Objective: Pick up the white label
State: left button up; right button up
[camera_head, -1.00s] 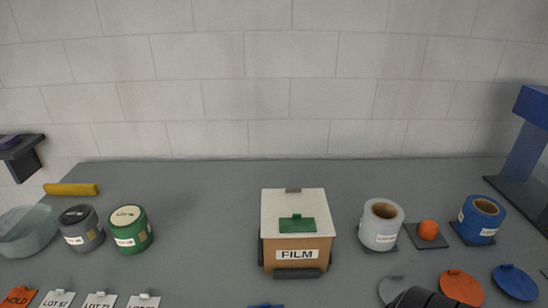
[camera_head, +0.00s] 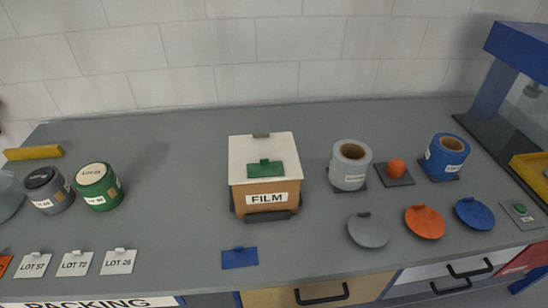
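Three white labels lie in a row on the grey worktop at the front left: one marked LOT 57 (camera_head: 33,266), one marked LOT 72 (camera_head: 75,264) and one marked LOT 26 (camera_head: 118,262). Each has a small raised tab at its back edge. They lie flat and apart from each other. An orange label (camera_head: 4,265) is cut off at the left edge. Neither of my grippers is in view.
A wooden FILM box (camera_head: 265,190) with a green tag stands mid-table, a blue plate (camera_head: 239,258) before it. The worktop (camera_head: 180,200) between is clear.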

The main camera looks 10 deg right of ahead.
aim_at(77, 263)
jog(key=z, duration=0.25)
jog(key=u, duration=1.6)
